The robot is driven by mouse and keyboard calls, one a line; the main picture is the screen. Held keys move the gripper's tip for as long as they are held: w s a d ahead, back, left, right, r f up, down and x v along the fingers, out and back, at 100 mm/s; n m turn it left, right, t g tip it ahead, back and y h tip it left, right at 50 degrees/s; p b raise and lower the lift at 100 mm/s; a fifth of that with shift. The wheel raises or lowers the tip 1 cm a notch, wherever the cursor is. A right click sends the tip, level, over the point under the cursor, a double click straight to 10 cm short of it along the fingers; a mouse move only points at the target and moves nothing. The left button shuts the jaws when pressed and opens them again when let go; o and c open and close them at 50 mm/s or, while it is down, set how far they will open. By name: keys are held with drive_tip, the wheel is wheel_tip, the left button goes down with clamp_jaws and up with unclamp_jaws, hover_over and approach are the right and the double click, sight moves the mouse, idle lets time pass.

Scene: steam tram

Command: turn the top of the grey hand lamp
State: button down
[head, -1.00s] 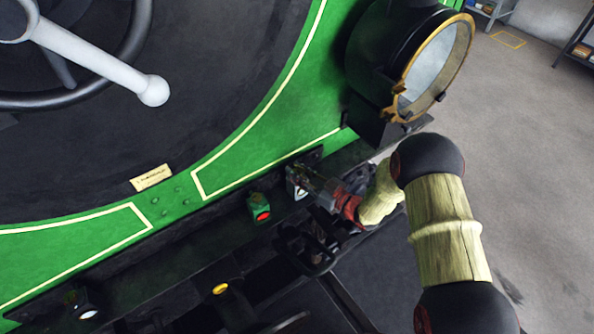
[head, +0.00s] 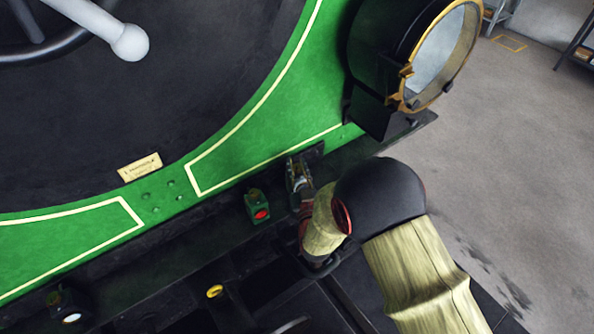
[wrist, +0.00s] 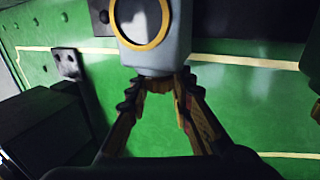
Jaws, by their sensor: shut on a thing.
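The grey hand lamp (wrist: 172,50) with its brass-ringed round lens fills the top middle of the wrist view. My gripper (wrist: 160,80) is shut on the narrower end of the lamp, with one finger on each side of it. In the head view my gripper (head: 298,182) reaches the ledge below the green panel. The lamp is mostly hidden there behind the gripper and wrist. I cannot tell how far the top is turned.
A small green lamp with a red lens (head: 258,206) stands close left of my gripper. A large brass-rimmed headlamp (head: 385,75) juts out above right. A black lamp (head: 62,302) stands at the far left of the ledge.

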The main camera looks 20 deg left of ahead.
drive_tip(key=shift+m+t+h+b, duration=0.45)
drive_tip(key=shift+m+h, duration=0.35)
drive_tip(key=shift+h, duration=0.4)
drive_tip(key=c, duration=1.6)
unclamp_jaws()
drive_tip(key=shift+c, duration=0.2)
drive_tip(key=shift+o, duration=0.5)
drive_tip(key=v, duration=1.2)
drive_tip(key=shift+r, duration=0.1)
